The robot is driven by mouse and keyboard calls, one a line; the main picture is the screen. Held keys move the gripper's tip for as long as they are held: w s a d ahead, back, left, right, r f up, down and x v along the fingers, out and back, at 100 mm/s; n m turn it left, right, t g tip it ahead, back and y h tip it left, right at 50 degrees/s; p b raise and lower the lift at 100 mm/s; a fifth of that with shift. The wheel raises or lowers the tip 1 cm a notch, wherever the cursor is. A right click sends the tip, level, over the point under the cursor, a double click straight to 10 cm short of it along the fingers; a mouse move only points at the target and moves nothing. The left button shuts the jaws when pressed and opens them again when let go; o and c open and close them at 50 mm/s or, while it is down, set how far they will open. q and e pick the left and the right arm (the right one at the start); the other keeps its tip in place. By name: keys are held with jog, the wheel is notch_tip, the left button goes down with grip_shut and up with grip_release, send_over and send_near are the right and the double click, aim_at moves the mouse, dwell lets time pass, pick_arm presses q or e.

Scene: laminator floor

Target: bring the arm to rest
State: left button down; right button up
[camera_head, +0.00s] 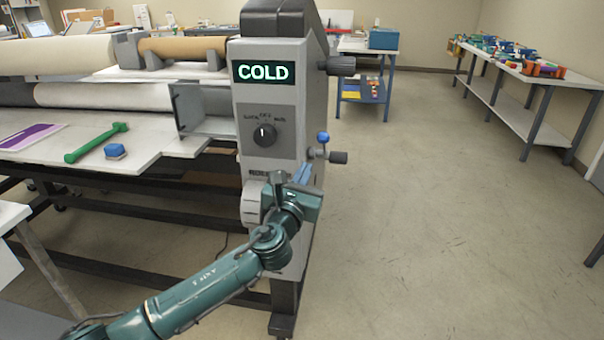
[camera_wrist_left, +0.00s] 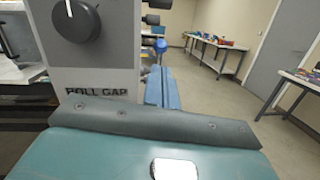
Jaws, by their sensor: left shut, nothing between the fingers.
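My left arm comes in from the lower left in the head view. Its gripper (camera_head: 303,173) is in front of the lower part of the grey laminator end housing (camera_head: 272,110). The blue fingers are shut with nothing between them. They point up and away, just below a small lever with a blue ball (camera_head: 323,137); I cannot tell whether they touch the housing. In the left wrist view the shut fingers (camera_wrist_left: 160,88) lie right of the housing's "ROLL GAP" label (camera_wrist_left: 98,92). My right gripper is in neither view.
The display (camera_head: 263,72) reads COLD above a black dial (camera_head: 264,135). Side tables (camera_head: 510,85) stand at the back right. The floor (camera_head: 430,210) to the right is clear.

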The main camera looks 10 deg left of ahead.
pick_arm(q)
jog(key=s+f+n+g+h, duration=0.1)
jog(key=s+f+n+g, duration=0.5)
jog(key=s+f+n, duration=1.15)
jog(key=s+a+f+n+g, duration=0.1)
jog(key=s+a+f+n, duration=0.1)
jog(key=s+f+n, duration=0.3)
jog(key=s+a+f+n+g, duration=0.1)
jog(key=s+a+f+n, duration=0.1)
jog(key=s+f+n, duration=0.4)
jog(key=s+n, duration=0.4)
jog(key=n, duration=0.3)
jog(key=shift+s+a+f+g, duration=0.25)
jog(key=shift+s+a+g, duration=0.05)
jog(key=shift+s+g, duration=0.1)
jog(key=shift+n, duration=0.25)
